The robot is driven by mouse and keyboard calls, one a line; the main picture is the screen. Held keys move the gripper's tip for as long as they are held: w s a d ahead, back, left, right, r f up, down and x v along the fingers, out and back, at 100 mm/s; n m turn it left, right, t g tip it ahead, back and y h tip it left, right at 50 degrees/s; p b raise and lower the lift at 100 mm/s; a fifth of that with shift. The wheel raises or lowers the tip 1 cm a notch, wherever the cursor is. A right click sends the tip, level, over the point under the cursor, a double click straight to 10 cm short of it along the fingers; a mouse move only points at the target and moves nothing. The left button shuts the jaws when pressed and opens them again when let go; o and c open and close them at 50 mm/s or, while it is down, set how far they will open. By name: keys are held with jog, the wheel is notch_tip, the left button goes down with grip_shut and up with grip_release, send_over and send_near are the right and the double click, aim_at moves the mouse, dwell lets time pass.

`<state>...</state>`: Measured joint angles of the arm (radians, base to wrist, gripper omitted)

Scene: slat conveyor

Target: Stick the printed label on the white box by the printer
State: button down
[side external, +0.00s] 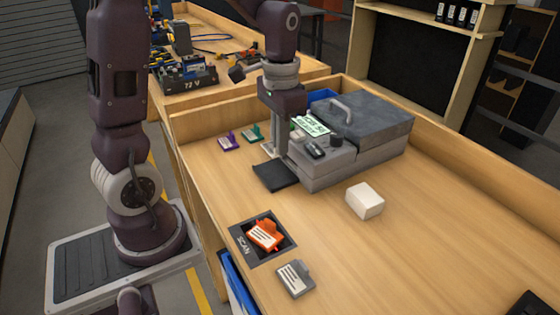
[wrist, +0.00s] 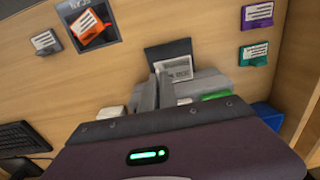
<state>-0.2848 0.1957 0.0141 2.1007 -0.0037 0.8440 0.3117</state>
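The grey printer (side external: 335,160) stands on the bench with a black plate (side external: 276,176) at its front. A white printed label (wrist: 174,68) shows in the wrist view by the printer's front edge, just beyond my fingertips. My gripper (side external: 272,152) points down at the printer's front; its fingers (wrist: 157,76) are close together in the wrist view. I cannot tell whether they touch the label. The white box (side external: 365,201) sits on the bench in front of the printer, apart from my gripper. In the wrist view the box (wrist: 111,112) is partly hidden by my gripper's body.
An orange tag (side external: 265,234) lies on the dark scan pad (side external: 285,227), with a grey tag (side external: 295,278) nearby. Purple (side external: 229,141) and green (side external: 253,133) tags are left of the printer. A blue bin (side external: 322,96) stands behind.

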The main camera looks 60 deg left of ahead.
notch_tip(320, 180, up, 8)
jog(key=shift+r, duration=0.1)
jog(key=w, duration=0.1)
send_over(375, 201)
notch_tip(375, 201, down, 5)
jog(key=shift+m, duration=0.3)
jog(key=shift+f, duration=3.45)
jog(key=shift+f, duration=0.4)
jog(key=c, duration=1.6)
grip_release()
jog(key=shift+o, duration=0.6)
